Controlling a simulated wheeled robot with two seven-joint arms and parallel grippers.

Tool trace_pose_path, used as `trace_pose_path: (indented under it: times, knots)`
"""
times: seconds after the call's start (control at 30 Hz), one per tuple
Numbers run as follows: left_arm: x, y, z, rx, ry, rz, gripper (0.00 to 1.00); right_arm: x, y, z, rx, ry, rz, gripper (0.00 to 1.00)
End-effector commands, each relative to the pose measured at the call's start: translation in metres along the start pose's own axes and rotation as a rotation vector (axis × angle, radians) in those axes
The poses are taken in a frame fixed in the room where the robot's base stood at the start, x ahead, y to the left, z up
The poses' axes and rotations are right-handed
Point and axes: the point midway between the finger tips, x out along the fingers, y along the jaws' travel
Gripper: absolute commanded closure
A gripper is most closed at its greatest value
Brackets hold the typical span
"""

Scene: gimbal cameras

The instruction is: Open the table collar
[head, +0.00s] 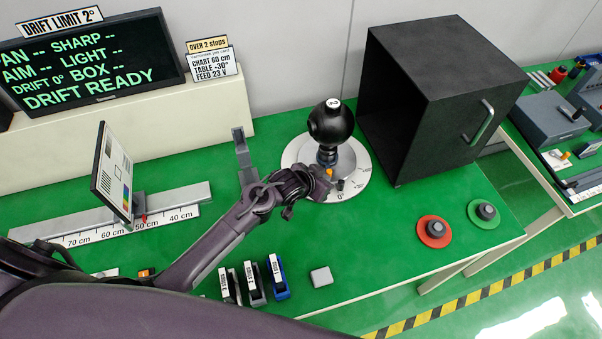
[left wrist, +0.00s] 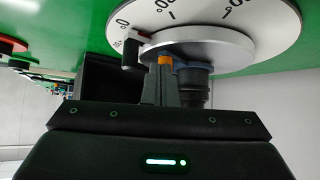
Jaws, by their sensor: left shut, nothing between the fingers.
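A black ball-shaped camera head (head: 331,122) stands on a turntable with a silver plate (head: 345,160) and a white dial (head: 362,178) marked in degrees. At the foot of its post is a blue collar (left wrist: 192,74) with an orange tab (left wrist: 165,60); the tab also shows in the head view (head: 329,172). A small dark lever (left wrist: 131,54) sits on the dial by the plate's edge. My left gripper (head: 322,182) is shut and empty, its fingertips (left wrist: 163,78) at the orange tab; I cannot tell whether they touch. My right gripper is not in view.
A black open box (head: 440,95) stands close to the right of the turntable. A chart stand (head: 113,175) on a rail is at the left. Red (head: 434,231) and green (head: 486,213) round knobs sit front right. Several small holders line the front edge.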

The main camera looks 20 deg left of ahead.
Motion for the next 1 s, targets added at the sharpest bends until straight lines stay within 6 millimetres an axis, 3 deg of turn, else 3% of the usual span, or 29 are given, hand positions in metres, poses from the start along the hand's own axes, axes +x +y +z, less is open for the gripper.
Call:
trace_pose_path:
  times: [0.6, 1.0]
  knots:
    - [-0.002, -0.017, 0.002, 0.000, 0.000, -0.001, 1.00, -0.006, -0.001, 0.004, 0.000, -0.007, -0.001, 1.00]
    - [-0.004, -0.018, 0.003, 0.000, -0.002, 0.000, 1.00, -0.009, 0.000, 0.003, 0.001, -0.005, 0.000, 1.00]
